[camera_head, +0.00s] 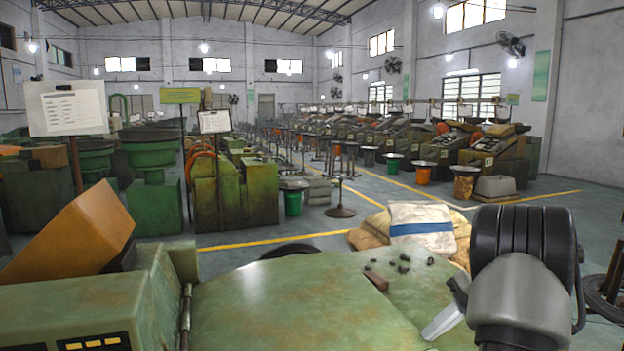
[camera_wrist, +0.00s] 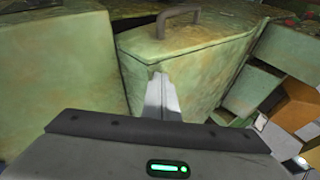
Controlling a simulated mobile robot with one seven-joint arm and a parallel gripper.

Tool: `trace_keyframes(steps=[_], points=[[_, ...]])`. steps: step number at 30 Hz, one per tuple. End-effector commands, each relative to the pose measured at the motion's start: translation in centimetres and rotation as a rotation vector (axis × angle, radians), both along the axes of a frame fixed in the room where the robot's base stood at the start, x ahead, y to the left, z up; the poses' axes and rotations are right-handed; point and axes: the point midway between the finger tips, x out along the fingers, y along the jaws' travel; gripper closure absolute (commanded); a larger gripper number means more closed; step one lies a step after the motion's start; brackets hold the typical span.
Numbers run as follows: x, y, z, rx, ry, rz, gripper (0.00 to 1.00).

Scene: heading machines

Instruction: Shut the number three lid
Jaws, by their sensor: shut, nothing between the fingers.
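A worn green machine cover (camera_head: 290,305) fills the front of the head view, with a hinge-like rod along its left edge. In the wrist view a green lid (camera_wrist: 200,50) with a grey-brown bar handle (camera_wrist: 178,18) lies beyond my gripper (camera_wrist: 160,80). A dark gap runs along the lid's left side. My fingers are together and empty, pointing at the lid's near edge below the handle; I cannot tell if they touch it. In the head view my gripper (camera_head: 440,322) is at the lower right, over the machine's right side. No number three is readable on the lid.
Small dark pieces (camera_head: 403,262) lie on the machine top. An orange-brown panel (camera_head: 75,235) tilts up at left. Sacks (camera_head: 422,225) lie just beyond the machine. A clear floor aisle (camera_head: 365,205) runs behind, between rows of machines.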

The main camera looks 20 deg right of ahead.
Motion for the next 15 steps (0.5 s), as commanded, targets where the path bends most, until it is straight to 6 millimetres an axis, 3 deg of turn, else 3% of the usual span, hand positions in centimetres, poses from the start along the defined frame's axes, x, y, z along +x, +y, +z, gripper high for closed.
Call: trace_keyframes(steps=[1,6,15], points=[[-0.1,-0.3,-2.4,0.030,0.002,-0.002,1.00],[0.0,-0.6,-6.2,0.036,0.001,0.001,1.00],[0.0,-0.7,-9.1,0.033,0.001,0.002,1.00]])
